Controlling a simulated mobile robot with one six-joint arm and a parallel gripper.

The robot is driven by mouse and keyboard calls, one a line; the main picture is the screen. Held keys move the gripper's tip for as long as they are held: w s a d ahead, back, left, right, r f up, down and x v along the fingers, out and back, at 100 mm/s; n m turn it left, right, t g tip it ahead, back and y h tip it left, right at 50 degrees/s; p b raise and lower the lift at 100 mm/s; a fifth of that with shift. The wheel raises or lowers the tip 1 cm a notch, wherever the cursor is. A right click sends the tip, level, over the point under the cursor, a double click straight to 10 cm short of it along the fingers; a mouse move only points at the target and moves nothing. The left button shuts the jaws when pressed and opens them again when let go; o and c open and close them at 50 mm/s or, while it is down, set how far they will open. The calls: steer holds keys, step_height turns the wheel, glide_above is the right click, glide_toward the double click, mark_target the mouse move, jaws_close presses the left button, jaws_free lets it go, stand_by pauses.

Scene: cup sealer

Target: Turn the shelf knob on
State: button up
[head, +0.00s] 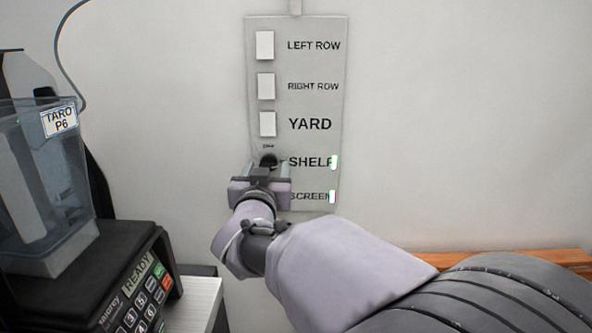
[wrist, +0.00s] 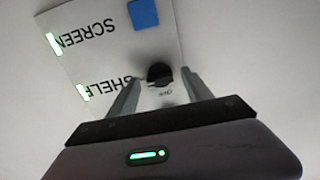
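The shelf knob (head: 268,159) is a small black round knob on the pale wall panel (head: 325,110), left of the word SHELF. In the wrist view the knob (wrist: 159,73) appears upside down, between my two fingertips. My gripper (head: 265,168) points at the panel at the knob's height. In the wrist view my gripper (wrist: 161,78) is open, with one finger on each side of the knob and a visible gap to each. Contact is not clear. A small light (head: 334,162) beside SHELF glows green-white. Tiny print by the knob is hard to read.
Three white switches, including the YARD switch (head: 267,124), sit above the knob. A blue square (wrist: 144,14) lies beside SCREEN, whose light (head: 332,197) also glows. A keypad machine (head: 120,275) with a clear container (head: 45,190) stands at left. The wall at right is bare.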

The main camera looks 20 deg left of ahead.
steer(key=p+v, duration=0.3)
steer(key=v, duration=1.4)
steer(key=shift+s, duration=0.25)
steer(key=d+f+m+g+y, duration=0.1)
steer(key=d+g, duration=0.2)
steer(key=d, duration=0.4)
steer(key=d+f+m+g, duration=0.1)
steer(key=d+f+g, duration=0.1)
steer(key=d, duration=0.5)
steer(key=s+d+f+m+g+h, duration=0.3)
steer(key=s+d+f+m+g, duration=0.2)
steer(key=s+d+f, duration=0.4)
steer(key=s+d+g, duration=0.1)
steer(key=s+d, duration=0.4)
steer(key=s, duration=0.1)
steer(key=shift+s+d+f+g, duration=0.25)
steer(key=shift+s+d+g, duration=0.05)
steer(key=shift+s+d, duration=0.1)
steer(key=shift+a, duration=0.1)
